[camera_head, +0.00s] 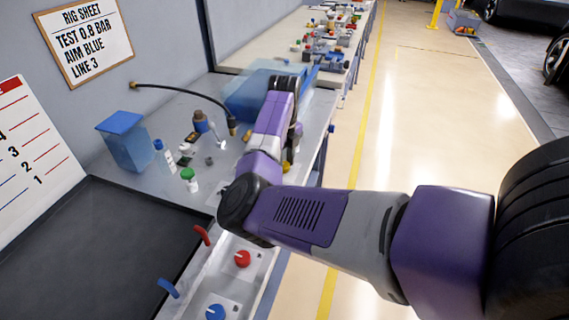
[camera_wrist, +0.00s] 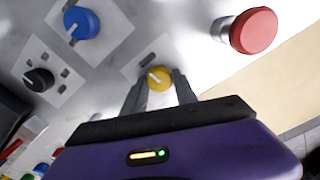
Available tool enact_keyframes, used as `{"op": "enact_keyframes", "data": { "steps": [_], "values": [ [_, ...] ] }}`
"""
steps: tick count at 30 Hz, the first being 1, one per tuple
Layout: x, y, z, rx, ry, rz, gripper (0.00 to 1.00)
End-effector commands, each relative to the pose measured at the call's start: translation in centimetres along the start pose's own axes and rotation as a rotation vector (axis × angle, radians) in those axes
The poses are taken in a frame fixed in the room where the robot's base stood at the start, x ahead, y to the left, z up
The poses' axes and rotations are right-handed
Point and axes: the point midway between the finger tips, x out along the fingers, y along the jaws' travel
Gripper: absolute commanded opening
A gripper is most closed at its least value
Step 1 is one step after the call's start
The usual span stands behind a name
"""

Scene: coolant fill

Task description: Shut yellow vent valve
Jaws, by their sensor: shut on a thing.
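The yellow vent valve (camera_wrist: 159,77) is a round yellow knob with a pale pointer line, on a light plate on the bench panel. In the wrist view my gripper (camera_wrist: 160,82) has one dark finger on each side of the knob and is shut on it. The pointer line slants toward the upper left of the knob. In the head view my arm covers most of the valve, and only a bit of yellow (camera_head: 286,167) shows beside the arm.
A blue knob (camera_wrist: 82,22), a black knob (camera_wrist: 39,79) and a large red button (camera_wrist: 253,31) surround the valve. In the head view a red knob (camera_head: 242,259), blue knob (camera_head: 215,312), black tray (camera_head: 90,250) and blue-lidded container (camera_head: 125,142) are on the bench.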

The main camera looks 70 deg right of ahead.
Motion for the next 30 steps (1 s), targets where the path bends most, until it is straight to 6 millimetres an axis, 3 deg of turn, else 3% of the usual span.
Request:
{"op": "enact_keyframes", "data": {
  "steps": [10,25,26,29,30],
  "values": [
    [-0.15,-0.03,0.00,0.126,-0.001,-0.001,0.00],
    [-0.19,-0.03,0.00,0.143,-0.001,-0.001,0.00],
    [-0.19,-0.03,0.00,0.143,-0.001,-0.001,0.36],
    [-0.16,-0.02,0.00,0.143,-0.001,-0.001,0.55],
    [-0.14,-0.02,0.00,0.142,-0.001,-0.001,0.56]
  ]
}}
